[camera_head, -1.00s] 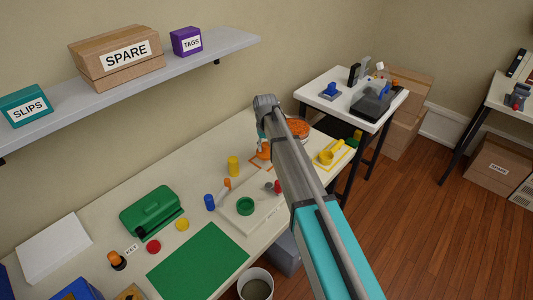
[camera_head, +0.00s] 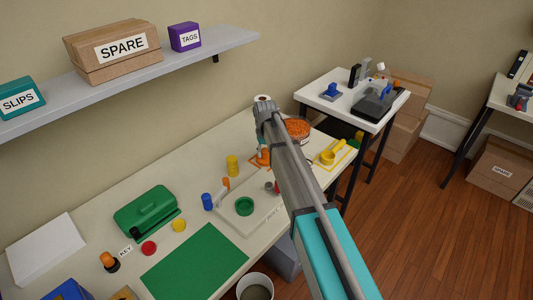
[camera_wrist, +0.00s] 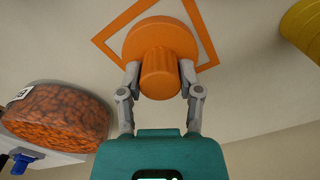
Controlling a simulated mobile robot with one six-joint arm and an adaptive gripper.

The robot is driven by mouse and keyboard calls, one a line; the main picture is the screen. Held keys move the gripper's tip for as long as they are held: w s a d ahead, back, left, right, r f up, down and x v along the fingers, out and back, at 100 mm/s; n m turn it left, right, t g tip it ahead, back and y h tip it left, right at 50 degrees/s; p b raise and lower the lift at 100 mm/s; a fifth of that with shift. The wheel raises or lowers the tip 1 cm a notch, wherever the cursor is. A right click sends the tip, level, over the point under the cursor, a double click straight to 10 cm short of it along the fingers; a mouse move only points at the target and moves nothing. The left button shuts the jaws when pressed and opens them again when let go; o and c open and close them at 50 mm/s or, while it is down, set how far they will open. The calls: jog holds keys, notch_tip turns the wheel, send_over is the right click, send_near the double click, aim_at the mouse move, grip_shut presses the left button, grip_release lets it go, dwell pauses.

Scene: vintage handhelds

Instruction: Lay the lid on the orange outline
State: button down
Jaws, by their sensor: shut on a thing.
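The orange lid (camera_wrist: 160,42) is a round disc with a ribbed knob (camera_wrist: 159,72). In the wrist view my gripper (camera_wrist: 159,80) is shut on the knob, with one finger on each side. The orange outline (camera_wrist: 205,30) on the pale tabletop shows around and behind the lid; the lid covers part of it. I cannot tell whether the lid touches the table. In the head view the lid (camera_head: 263,157) and a bit of the outline show beside my arm, which hides much of them.
A container of orange-brown pieces (camera_wrist: 55,115) stands left of the lid in the wrist view. A yellow cylinder (camera_head: 233,165) stands nearby. A yellow scoop (camera_head: 333,153) is at the right.

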aim_at(266, 150)
jog(key=shift+f, duration=0.15)
jog(key=shift+c, duration=1.3)
grip_release()
notch_tip(266, 150, up, 12)
jog(key=p, duration=1.2)
jog(key=shift+s+d, duration=0.1)
jog(key=s+d+m, duration=0.4)
jog(key=s+d, duration=1.9)
jog(key=s, duration=0.2)
jog(key=shift+s, duration=0.3)
